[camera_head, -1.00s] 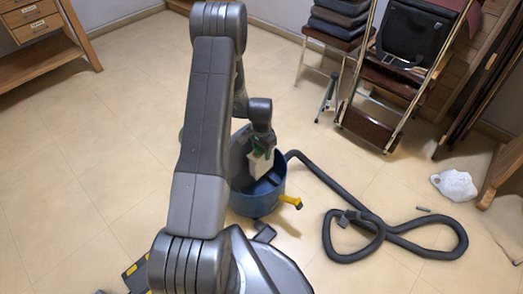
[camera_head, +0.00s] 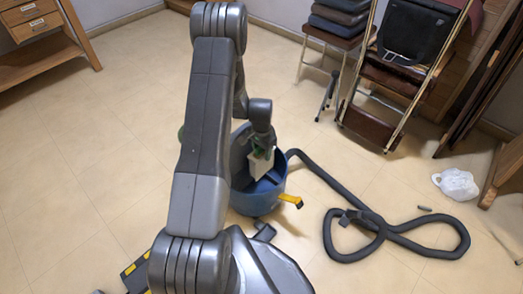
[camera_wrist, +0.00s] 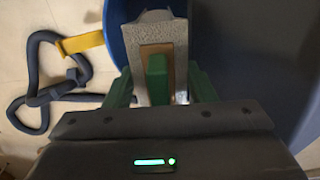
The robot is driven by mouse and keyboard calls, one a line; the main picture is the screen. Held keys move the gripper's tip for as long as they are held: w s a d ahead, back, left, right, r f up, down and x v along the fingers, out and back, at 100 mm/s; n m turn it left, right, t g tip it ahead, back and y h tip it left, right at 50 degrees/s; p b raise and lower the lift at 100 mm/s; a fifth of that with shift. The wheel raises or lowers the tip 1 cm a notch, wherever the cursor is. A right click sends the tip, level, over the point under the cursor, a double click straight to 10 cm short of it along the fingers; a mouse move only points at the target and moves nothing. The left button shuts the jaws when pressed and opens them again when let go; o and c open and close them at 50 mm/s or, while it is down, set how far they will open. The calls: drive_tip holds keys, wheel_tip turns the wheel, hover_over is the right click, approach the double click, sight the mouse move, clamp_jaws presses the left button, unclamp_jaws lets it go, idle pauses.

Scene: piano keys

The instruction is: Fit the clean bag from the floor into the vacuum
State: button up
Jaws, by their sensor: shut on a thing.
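The vacuum's blue drum (camera_head: 262,200) stands open on the floor, partly hidden behind my arm. My gripper (camera_head: 262,152) points down at the drum's opening. It is shut on a pale, light grey bag (camera_head: 260,166), which hangs upright inside the drum's rim. In the wrist view the bag (camera_wrist: 152,32) shows a grey face with a brown panel between the green fingers of my gripper (camera_wrist: 160,85). The blue drum wall (camera_wrist: 119,45) is close beside the bag. The bag's lower end and any fitting inside the drum are hidden.
A dark hose (camera_head: 335,185) runs from the drum and loops on the floor at right. A yellow latch (camera_head: 291,200) sticks out from the drum. A crumpled white bag (camera_head: 456,184) lies farther right. Chairs (camera_head: 385,85) stand at the back.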

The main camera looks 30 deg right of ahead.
drive_tip(key=shift+f+b, duration=3.9)
drive_tip(key=shift+f, duration=1.45)
drive_tip(key=shift+r, duration=0.1)
drive_tip(key=shift+r+p, duration=4.4)
drive_tip(key=shift+r, duration=3.3)
drive_tip(key=shift+f, duration=0.1)
drive_tip(key=shift+f+b, duration=1.3)
drive_tip(key=shift+f, duration=0.25)
